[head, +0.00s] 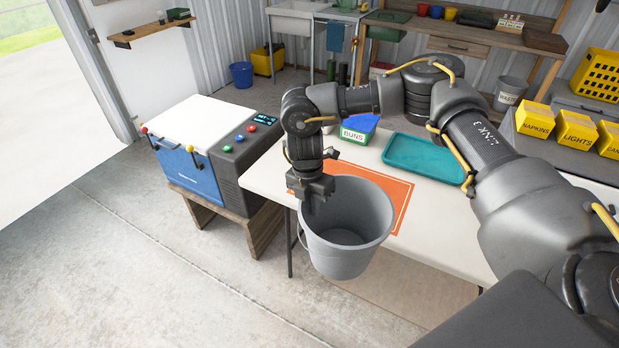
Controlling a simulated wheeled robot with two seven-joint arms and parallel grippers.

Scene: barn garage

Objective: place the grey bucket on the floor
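The grey bucket (350,256) is upright and empty inside, in the middle of the head view. It overlaps the front edge of the white table and part of an orange mat; I cannot tell whether it touches the table. My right gripper (316,198) points down at the bucket's far left rim, and its fingers appear closed over that rim. The fingertips are partly hidden against the bucket. The concrete floor (190,285) is open in front and to the left. My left gripper is not in view.
The white table (262,176) carries the orange mat (398,190), a teal tray (425,157) and a blue-green buns box (359,128). A blue and grey machine (187,175) stands on a wooden stand at left. Yellow boxes (577,131) sit at right. Floor at front left is clear.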

